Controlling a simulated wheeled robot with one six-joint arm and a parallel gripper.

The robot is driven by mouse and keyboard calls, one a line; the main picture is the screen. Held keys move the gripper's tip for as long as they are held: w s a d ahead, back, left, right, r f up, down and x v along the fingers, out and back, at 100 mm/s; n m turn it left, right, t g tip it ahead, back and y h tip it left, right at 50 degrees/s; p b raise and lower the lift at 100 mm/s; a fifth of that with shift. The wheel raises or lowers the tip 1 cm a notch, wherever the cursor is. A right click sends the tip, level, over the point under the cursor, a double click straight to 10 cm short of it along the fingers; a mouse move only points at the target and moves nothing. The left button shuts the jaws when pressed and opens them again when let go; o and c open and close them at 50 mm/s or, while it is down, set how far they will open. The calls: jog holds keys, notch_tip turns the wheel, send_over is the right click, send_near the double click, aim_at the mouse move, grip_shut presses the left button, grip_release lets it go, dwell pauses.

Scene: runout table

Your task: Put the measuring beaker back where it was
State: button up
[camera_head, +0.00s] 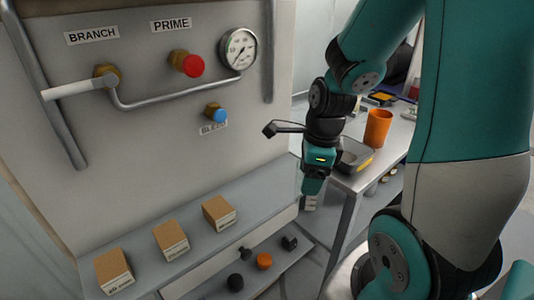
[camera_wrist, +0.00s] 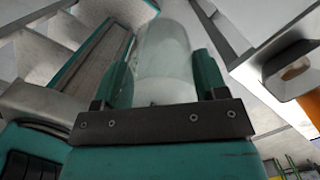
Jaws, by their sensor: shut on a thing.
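A clear, see-through measuring beaker (camera_wrist: 163,48) is between the two fingers of my gripper (camera_wrist: 165,75) in the wrist view. The fingers are shut on its sides, and its near end is close to the gripper's dark crossbar. In the head view my gripper (camera_head: 311,200) hangs pointing down, left of the side table and in front of the wall panel. The beaker is hard to make out there.
A side table (camera_head: 344,184) stands right of my gripper, holding a grey tray (camera_head: 356,160) and an orange cup (camera_head: 378,128). A ledge (camera_head: 194,210) bears several cardboard boxes. Dark and orange knobs (camera_head: 264,261) are below. The panel carries a gauge (camera_head: 238,48) and valves.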

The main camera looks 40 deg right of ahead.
jog(key=w+p, duration=0.2)
jog(key=w, duration=1.1)
jog(key=f, duration=0.2)
jog(key=f+p, duration=0.1)
jog(key=f, duration=0.2)
jog(key=shift+w+a+f+p, duration=0.2)
jog(key=shift+w+f+p, duration=0.15)
jog(key=shift+w, duration=0.05)
jog(key=shift+w+f+p, duration=0.25)
jog(key=shift+f+p, duration=0.1)
jog(key=shift+f, duration=0.35)
jog(key=shift+f, duration=0.1)
jog(key=o, duration=0.9)
jog(key=shift+o, duration=0.2)
